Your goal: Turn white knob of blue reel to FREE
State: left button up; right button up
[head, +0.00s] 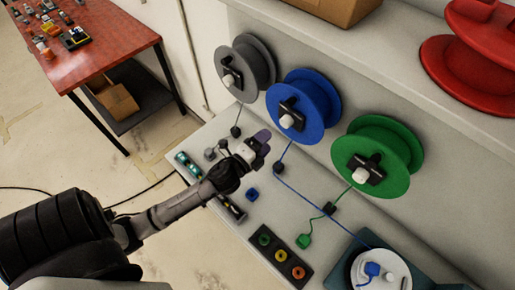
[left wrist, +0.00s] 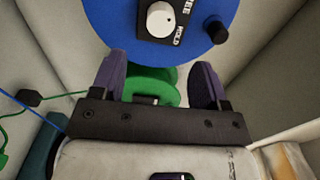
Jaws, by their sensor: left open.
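The blue reel (head: 318,92) hangs on the wall between a grey reel and a green reel. Its white knob (head: 286,121) sits on a black plate at the reel's front. In the left wrist view the white knob (left wrist: 160,19) is at the top, beside the lettering HOLD and partly cut-off lettering ending in EE. I cannot tell for sure which word the knob points at. My left gripper (head: 260,142) is below and left of the blue reel, apart from the knob. Its fingers (left wrist: 158,82) are open with nothing between them. My right gripper is not in view.
The grey reel (head: 262,62) and green reel (head: 398,145) flank the blue one, and a blue cord hangs down from it. A red reel (head: 470,75) is at upper right. The bench below holds small plugs and a button strip (head: 281,257). A red table (head: 110,35) stands upper left.

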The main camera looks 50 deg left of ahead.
pick_arm(q)
jog(key=shift+s+d, duration=0.15)
jog(key=shift+s, duration=1.3)
jog(key=s+a+f+n+g+y, duration=0.3)
jog(key=s+f+n+g, duration=0.4)
jog(key=n, duration=0.5)
jog(key=s+d+f+n+g+h, duration=0.3)
jog(key=s+d+g+h, duration=0.35)
jog(key=s+d, duration=0.75)
notch_tip(320, 180, up, 13)
jog(key=y+p, duration=0.1)
jog(key=p, duration=1.1)
jog(key=shift+w+m+g+p, duration=0.3)
jog(key=shift+w+g, duration=0.05)
jog(key=shift+w, duration=0.05)
